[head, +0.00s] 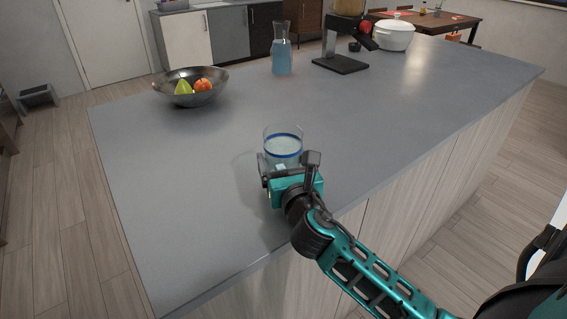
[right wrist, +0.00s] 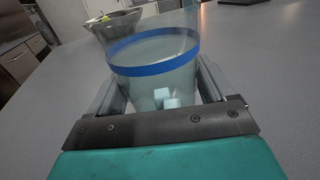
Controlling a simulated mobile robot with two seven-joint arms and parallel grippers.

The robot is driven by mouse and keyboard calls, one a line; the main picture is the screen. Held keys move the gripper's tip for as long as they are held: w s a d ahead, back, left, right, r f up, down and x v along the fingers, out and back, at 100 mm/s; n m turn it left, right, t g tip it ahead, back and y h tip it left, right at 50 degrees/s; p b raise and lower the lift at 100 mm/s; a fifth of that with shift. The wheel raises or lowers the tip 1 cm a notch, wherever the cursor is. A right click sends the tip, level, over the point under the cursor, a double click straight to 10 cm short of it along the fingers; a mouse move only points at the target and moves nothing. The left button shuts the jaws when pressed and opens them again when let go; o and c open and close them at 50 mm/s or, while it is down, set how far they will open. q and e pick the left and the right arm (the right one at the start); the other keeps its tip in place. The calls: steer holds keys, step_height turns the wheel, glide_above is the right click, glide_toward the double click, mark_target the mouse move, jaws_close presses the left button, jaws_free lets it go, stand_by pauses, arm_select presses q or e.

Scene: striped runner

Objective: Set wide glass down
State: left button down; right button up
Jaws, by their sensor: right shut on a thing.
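The wide glass (head: 283,143) is clear with a blue band and stands upright at the near part of the grey counter (head: 200,200). My right gripper (head: 290,168) is shut on its lower part, one finger on each side. In the right wrist view the glass (right wrist: 155,62) fills the space between the fingers (right wrist: 158,95), and pale cubes show near its bottom. The gripper hides the base of the glass in the head view, so I cannot tell whether it touches the counter. My left gripper is not in view.
A metal bowl (head: 163,88) with fruit stands at the back left of the counter. A blue bottle (head: 281,58), a black stand (head: 341,64) and a white pot (head: 393,38) are at the back. The counter around the glass is clear.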

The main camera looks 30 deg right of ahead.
steer(key=o, duration=1)
steer(key=shift+r, duration=0.1)
steer(key=shift+o, duration=0.2)
steer(key=v, duration=1.2)
steer(key=shift+r+b, duration=0.1)
steer(key=shift+b, duration=0.25)
steer(key=shift+s, duration=0.15)
